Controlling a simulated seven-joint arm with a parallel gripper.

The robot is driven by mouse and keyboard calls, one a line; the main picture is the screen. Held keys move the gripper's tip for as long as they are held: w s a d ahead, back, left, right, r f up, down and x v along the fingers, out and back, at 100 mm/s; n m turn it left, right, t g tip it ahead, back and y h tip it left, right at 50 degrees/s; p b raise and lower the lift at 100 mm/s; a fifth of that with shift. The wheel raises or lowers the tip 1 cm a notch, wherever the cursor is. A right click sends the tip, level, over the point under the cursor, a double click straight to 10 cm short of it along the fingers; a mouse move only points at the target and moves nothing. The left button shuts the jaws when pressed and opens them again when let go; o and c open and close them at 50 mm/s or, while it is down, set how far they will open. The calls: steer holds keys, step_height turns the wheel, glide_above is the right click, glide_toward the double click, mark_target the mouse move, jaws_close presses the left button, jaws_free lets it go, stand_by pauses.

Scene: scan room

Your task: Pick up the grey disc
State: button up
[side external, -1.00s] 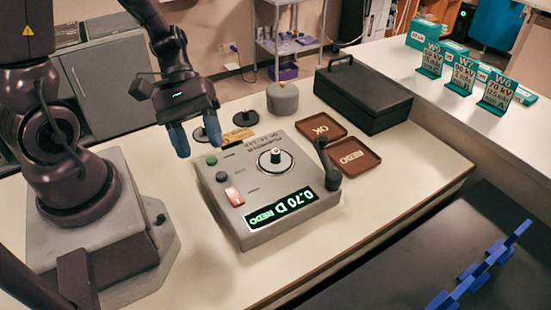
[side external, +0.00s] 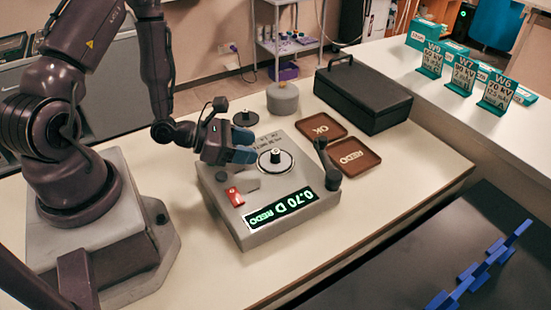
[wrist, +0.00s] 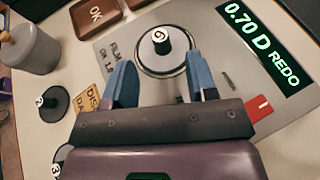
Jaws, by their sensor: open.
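A grey disc (wrist: 163,62) with a black knob marked with a digit lies on the grey densitometer-like device; it also shows in the side external view (side external: 268,169). My gripper (wrist: 160,74) is open, with blue fingers spread and nothing between them. In the wrist view the knob appears ahead of and between the fingertips. In the side external view my gripper (side external: 244,152) is tilted low over the device, just left of the knob, apparently apart from it.
The device (side external: 225,220) displays "0.70 D REDO" and has a dark lever (side external: 327,165). Brown OK (side external: 321,128) and REDO (side external: 355,157) trays lie behind it. Dark discs marked 2 (wrist: 53,103) and 3 (wrist: 58,165), a grey cylinder (side external: 282,99) and a black case (side external: 362,98) stand nearby.

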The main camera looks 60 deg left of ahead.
mark_target(272, 152)
steer(key=x, duration=0.5)
steer(key=shift+w+d, duration=0.1)
steer(key=shift+w, duration=0.05)
steer(key=shift+c, duration=0.2)
jaws_close()
